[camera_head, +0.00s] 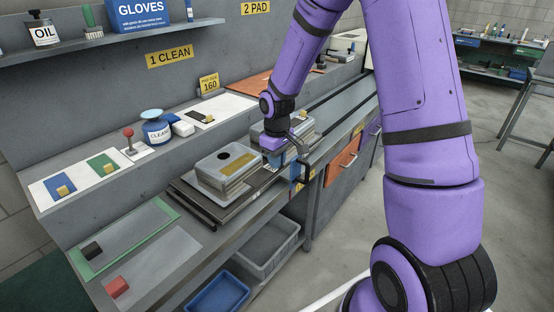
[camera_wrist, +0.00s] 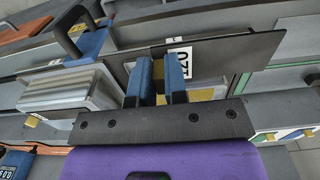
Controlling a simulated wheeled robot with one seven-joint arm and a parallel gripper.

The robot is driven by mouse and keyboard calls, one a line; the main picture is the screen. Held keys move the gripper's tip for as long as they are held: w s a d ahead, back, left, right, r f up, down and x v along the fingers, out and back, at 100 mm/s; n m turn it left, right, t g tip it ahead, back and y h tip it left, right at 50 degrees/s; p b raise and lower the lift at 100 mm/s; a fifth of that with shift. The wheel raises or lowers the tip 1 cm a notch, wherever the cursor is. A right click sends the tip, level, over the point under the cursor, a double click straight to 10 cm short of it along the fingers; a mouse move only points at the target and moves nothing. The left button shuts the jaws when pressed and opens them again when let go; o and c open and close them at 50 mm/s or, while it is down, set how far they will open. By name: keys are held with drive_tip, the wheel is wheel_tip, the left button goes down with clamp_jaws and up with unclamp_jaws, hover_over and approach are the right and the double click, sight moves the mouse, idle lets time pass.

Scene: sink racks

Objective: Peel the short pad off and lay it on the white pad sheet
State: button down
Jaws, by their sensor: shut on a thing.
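My gripper (camera_wrist: 160,68) has its two blue fingers close together, with a narrow brownish piece between them. A dark flat plate (camera_wrist: 215,52) with a white "120" label lies beyond the fingers. The white pad sheet (camera_head: 238,104) lies on the back ledge, left of and behind my gripper, with a dark gold-tabbed pad (camera_head: 202,116) on it.
A grey tray (camera_head: 205,178) stands left of my gripper. Another white sheet (camera_head: 45,188) holds blue and green pads. A handled tool (camera_wrist: 85,40) lies left of my fingers. The near bench holds black and red blocks.

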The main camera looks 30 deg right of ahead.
drive_tip(key=shift+r, duration=0.1)
drive_tip(key=shift+r, duration=2.9)
drive_tip(key=shift+w, duration=0.1)
